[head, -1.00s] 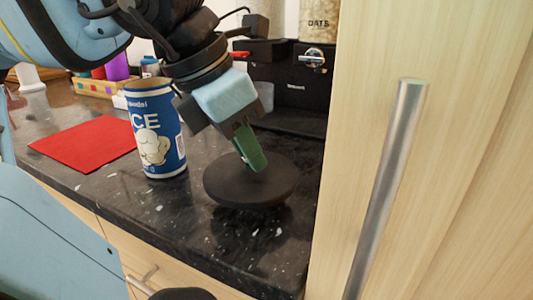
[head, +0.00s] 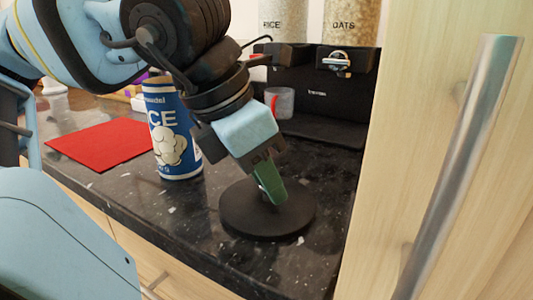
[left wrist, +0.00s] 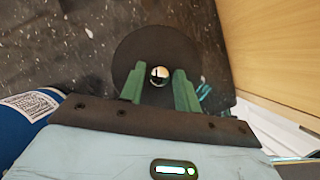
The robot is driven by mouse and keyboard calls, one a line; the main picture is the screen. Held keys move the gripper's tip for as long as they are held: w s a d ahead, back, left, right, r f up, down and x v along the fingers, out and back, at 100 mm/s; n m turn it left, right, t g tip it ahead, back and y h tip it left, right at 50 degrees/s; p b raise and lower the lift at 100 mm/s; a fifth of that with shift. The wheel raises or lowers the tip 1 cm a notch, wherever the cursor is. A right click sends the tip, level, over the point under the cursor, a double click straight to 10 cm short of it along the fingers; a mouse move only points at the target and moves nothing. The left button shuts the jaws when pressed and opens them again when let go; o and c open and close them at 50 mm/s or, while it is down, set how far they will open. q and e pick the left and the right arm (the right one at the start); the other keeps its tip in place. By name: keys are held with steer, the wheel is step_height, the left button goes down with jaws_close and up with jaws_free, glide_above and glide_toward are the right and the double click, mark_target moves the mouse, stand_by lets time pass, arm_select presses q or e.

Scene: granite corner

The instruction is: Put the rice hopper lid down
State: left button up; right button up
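The rice hopper lid (head: 240,220) is a flat, dark round disc lying on the black granite counter in front of the blue rice can. Its small shiny knob (left wrist: 158,75) shows in the left wrist view. My left gripper (head: 270,192) is right over the lid, its green fingers pointing down at the centre. In the left wrist view the fingers (left wrist: 160,78) stand on either side of the knob, with a narrow gap on each side, so they look open around it. My right gripper is not in view.
The blue rice can (head: 170,130) stands left of the lid. A red mat (head: 98,143) lies further left. Behind are the rice and oats dispensers (head: 350,25) and a grey cup (head: 279,102). A tall wooden door with a metal handle (head: 460,165) closes off the right.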

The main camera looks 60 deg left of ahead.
arm_select(q)
steer(key=shift+o, duration=1)
steer(key=shift+r, duration=0.1)
steer(key=shift+s+r+p, duration=0.1)
steer(key=shift+r+p, duration=0.2)
steer(key=shift+r, duration=0.1)
steer(key=p+v, duration=0.3)
steer(key=v, duration=0.8)
steer(key=shift+r, duration=0.15)
